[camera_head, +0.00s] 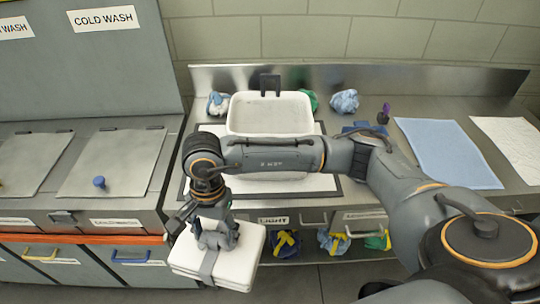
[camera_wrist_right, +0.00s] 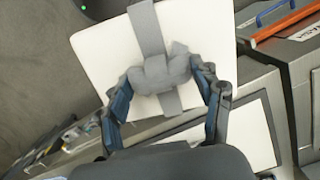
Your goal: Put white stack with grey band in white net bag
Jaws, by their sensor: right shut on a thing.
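The white stack (camera_head: 238,262) with a grey band (camera_head: 208,265) hangs from my right gripper (camera_head: 217,236), in front of the counter's front edge. In the right wrist view the stack (camera_wrist_right: 105,55) is a flat white block with a grey band and a bulky grey knot. The fingers of my right gripper (camera_wrist_right: 163,88) close on this knot from both sides. I cannot make out a white net bag in either view. My left gripper is not in view.
A white basin (camera_head: 270,98) stands at the back of the steel counter, partly behind my right arm. A blue cloth (camera_head: 447,152) and a white cloth (camera_head: 518,145) lie at right. Grey lids (camera_head: 110,165) cover the left unit. Coloured bundles (camera_head: 287,243) sit below the counter.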

